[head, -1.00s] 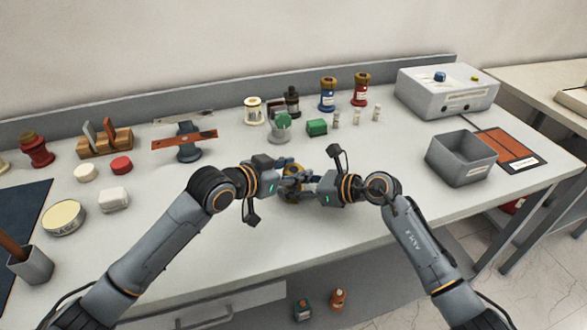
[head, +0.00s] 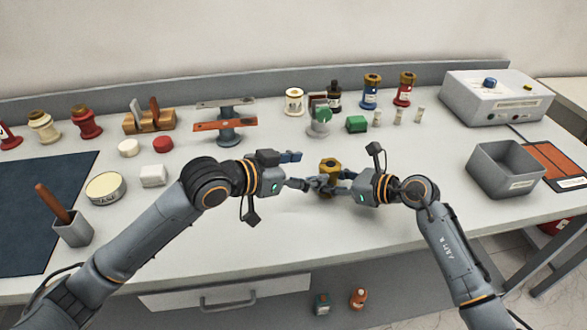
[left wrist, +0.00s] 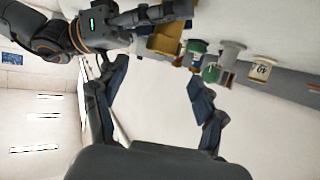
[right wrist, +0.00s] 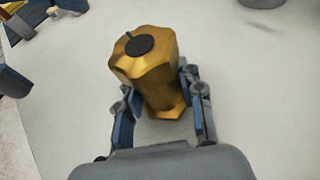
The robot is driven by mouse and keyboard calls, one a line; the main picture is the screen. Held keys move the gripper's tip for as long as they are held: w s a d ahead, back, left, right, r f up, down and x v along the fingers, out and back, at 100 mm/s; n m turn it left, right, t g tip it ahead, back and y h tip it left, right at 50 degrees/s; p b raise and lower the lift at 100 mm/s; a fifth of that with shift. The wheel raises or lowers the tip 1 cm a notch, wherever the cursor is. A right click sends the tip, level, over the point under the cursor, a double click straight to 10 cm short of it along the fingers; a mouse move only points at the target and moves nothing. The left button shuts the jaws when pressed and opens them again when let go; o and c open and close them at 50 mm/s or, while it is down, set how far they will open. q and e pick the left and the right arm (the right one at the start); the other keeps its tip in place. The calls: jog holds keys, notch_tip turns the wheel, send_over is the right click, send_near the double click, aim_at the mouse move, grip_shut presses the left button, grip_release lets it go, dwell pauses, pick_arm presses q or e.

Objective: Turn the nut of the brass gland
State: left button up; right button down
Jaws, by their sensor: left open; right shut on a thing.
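The brass gland (head: 330,166) stands near the front middle of the bench, a gold hex nut on top. In the right wrist view the gland (right wrist: 148,82) shows a black core in the top of its nut. My right gripper (head: 335,184) is shut on the gland below the nut, one finger on each side. My left gripper (head: 299,169) is open and empty, just left of the gland and apart from it. In the left wrist view the gland (left wrist: 163,42) is partly hidden behind the right gripper, beyond my open left fingers (left wrist: 157,76).
Behind stand a green block (head: 356,124), small vials (head: 398,117), blue (head: 371,93) and red bushings (head: 404,91). A grey bin (head: 507,166) is at right; a stand with crossbars (head: 228,125) and a white box (head: 152,176) are at left.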

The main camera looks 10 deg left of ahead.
pick_arm(q)
jog(key=v, duration=0.3)
jog(key=shift+s+a+r, duration=0.15)
jog(key=shift+s+a, duration=0.05)
jog(key=shift+s, duration=0.1)
